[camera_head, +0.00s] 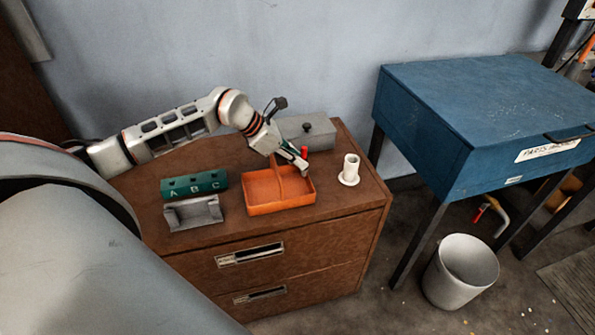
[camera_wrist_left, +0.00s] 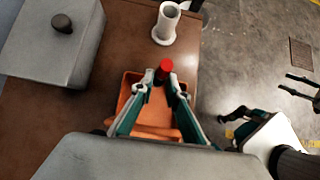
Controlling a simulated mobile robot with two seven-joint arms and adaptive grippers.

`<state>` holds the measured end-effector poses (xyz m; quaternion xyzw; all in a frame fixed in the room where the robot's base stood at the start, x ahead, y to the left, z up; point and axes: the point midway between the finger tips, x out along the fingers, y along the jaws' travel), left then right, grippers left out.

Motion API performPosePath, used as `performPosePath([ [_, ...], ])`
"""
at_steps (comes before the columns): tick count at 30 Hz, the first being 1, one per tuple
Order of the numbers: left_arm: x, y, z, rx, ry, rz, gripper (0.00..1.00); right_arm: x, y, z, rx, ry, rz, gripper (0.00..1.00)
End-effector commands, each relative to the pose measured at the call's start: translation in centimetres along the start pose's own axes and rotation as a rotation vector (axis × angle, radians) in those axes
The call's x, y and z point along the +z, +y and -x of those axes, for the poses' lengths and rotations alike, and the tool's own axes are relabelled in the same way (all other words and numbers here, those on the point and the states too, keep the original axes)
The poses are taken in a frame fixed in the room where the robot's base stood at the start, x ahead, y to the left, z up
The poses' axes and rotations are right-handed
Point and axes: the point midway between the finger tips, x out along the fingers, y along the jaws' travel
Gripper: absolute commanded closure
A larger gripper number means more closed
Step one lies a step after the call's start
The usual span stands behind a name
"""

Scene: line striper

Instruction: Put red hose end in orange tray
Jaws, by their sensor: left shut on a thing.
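A red hose end (camera_head: 304,152) is gripped between the fingertips of my left gripper (camera_head: 296,162), just above the back right part of the orange tray. The red tip also shows in the left wrist view (camera_wrist_left: 166,68), standing up between the two fingers. The orange tray (camera_head: 282,208) is an open, shallow box on the brown cabinet. It has a divider inside. In the left wrist view, the tray (camera_wrist_left: 126,96) lies below the fingers, partly hidden by them. What seems to be part of my right gripper shows at the right of that view, cut off by the edge.
A white cylinder on a round base (camera_head: 350,170) stands right of the tray. A grey box with a dark knob (camera_head: 318,137) is behind. A green block marked A B C (camera_head: 194,186) and a grey holder (camera_head: 193,213) are left. The brown cabinet's (camera_head: 345,205) front right top is clear.

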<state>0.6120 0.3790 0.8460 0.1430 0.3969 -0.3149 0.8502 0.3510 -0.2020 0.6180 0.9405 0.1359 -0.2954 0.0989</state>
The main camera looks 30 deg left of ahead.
Motion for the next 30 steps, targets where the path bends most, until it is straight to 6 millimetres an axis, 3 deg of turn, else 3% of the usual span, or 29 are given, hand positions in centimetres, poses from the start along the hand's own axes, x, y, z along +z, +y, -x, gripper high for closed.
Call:
performPosePath([
  [5,-0.6,0.0,-0.7,0.0,-0.001,-0.001,1.0,0.0,0.0,0.0,0.0,0.0,0.0,0.6],
  [13,-2.9,0.0,-3.5,-0.001,0.0,0.001,1.0,0.1,0.0,-0.1,0.0,-0.001,0.001,0.6],
  [26,-3.4,0.1,-4.0,0.0,0.0,-0.001,1.0,0.0,0.0,-0.2,0.001,0.004,0.003,0.6],
  [27,-3.3,0.0,-3.9,0.0,0.0,-0.001,0.75,-0.1,0.1,-0.2,0.002,0.004,0.003,0.6],
  [28,-3.3,0.0,-3.9,0.0,0.0,-0.001,0.69,-0.1,0.1,-0.1,0.002,0.004,0.004,0.6],
  [30,-3.3,0.0,-3.9,0.0,0.0,-0.001,0.69,-0.1,0.1,-0.1,0.002,0.004,0.004,0.6],
])
